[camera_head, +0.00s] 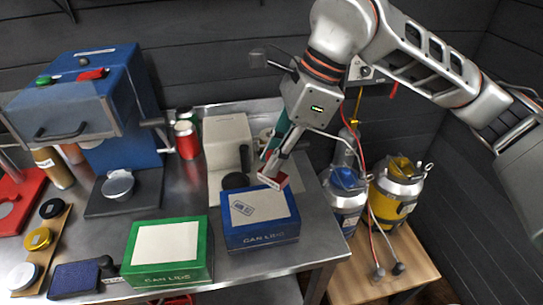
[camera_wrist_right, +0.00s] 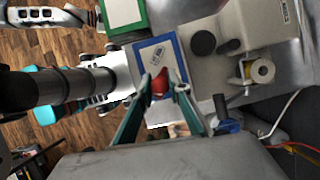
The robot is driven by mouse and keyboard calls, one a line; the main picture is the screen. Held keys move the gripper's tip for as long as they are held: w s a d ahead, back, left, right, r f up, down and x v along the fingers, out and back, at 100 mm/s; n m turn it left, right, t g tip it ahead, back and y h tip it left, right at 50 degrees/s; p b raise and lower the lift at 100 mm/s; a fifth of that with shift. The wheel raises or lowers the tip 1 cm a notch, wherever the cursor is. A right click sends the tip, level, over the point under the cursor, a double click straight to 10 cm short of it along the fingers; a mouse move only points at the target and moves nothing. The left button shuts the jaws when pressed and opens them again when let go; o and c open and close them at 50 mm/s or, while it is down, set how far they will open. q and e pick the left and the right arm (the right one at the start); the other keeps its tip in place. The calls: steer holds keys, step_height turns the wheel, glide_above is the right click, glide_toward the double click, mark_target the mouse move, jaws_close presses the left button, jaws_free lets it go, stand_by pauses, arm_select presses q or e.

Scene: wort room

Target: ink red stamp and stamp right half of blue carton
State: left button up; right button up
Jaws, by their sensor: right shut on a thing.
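The red stamp (camera_head: 273,181) is in my right gripper (camera_head: 275,160), which is shut on it. It is over the far right part of the blue carton (camera_head: 262,235); I cannot tell whether it touches the top. In the right wrist view the red stamp (camera_wrist_right: 160,84) shows between the two fingers (camera_wrist_right: 162,90), over the blue carton (camera_wrist_right: 142,47). The carton's white top has a dark printed mark (camera_head: 243,209) on its left half. The right half looks bare where it shows. A dark blue ink pad (camera_head: 75,279) lies at the front left. My left gripper is not seen.
A green carton (camera_head: 166,274) stands left of the blue one. A beige machine (camera_head: 226,140) stands close behind the blue carton. A blue machine (camera_head: 120,130) is at the back left. Metal canisters (camera_head: 398,190) stand right of the table's edge.

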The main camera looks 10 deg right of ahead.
mark_target(275, 184)
steer(key=shift+d, duration=0.2)
steer(key=shift+a+f+b, duration=0.1)
steer(key=shift+f+b, duration=1.3)
steer(key=shift+f, duration=1.55)
steer(key=shift+s+f+b, duration=0.1)
steer(key=shift+f+b, duration=0.55)
steer(key=shift+f, duration=0.05)
stand_by(0.3)
steer(key=shift+r+p, duration=1.85)
steer(key=shift+r, duration=1.8)
